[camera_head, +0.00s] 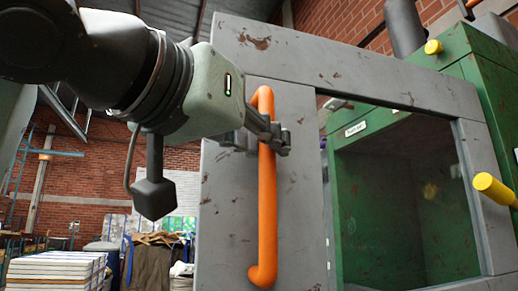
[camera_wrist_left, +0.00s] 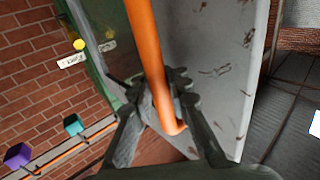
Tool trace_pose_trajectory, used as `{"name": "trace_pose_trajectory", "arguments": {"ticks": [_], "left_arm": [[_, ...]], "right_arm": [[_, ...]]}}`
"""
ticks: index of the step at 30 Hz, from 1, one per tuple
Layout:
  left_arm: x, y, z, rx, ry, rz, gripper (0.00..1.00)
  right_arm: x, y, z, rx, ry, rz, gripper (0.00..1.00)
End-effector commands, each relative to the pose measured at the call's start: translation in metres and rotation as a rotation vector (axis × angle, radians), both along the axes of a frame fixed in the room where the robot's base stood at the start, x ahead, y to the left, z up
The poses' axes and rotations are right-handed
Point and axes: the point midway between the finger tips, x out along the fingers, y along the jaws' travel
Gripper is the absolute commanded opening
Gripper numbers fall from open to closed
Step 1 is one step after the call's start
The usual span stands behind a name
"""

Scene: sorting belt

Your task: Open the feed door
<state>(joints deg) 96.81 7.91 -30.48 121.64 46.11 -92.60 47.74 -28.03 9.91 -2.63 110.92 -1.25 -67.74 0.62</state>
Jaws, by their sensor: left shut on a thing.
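The feed door is a worn grey frame (camera_head: 222,180) with a large window-like opening. A vertical orange handle (camera_head: 267,215) runs along its left side. My left gripper (camera_head: 270,137) is shut on the upper part of the handle in the head view. In the left wrist view, its fingers (camera_wrist_left: 160,92) close around the orange handle (camera_wrist_left: 147,45) near a bent end, beside the scuffed grey door panel (camera_wrist_left: 215,70). The green cabinet (camera_head: 375,200) shows behind the door, with a small white label. The door appears to stand out at an angle from it. My right gripper is out of view.
Yellow knobs (camera_head: 433,47) stick out from the cabinet's right part. A brick wall (camera_head: 105,170) and stacked goods (camera_head: 55,270) stand far behind on the left. Purple (camera_wrist_left: 18,156) and teal (camera_wrist_left: 73,125) blocks show in the left wrist view.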

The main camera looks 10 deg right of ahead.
Motion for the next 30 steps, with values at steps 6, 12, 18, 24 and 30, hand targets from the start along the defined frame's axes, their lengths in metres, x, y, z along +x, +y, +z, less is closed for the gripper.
{"name": "trace_pose_trajectory", "arguments": {"ticks": [6,12,18,24,30], "left_arm": [[0.000,0.001,0.000,0.000,0.000,0.003,0.32],[0.000,0.001,0.000,0.000,0.000,0.002,0.37],[0.000,0.001,0.004,-0.001,0.000,0.002,0.37],[0.000,0.001,0.035,-0.001,-0.001,0.002,0.37],[-0.001,0.001,0.076,-0.006,-0.006,0.003,0.37]], "right_arm": [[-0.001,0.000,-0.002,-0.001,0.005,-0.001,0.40],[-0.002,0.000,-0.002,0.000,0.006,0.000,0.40],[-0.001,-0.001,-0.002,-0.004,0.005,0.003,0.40],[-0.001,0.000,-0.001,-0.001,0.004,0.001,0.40],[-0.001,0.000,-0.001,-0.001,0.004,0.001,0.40]]}}
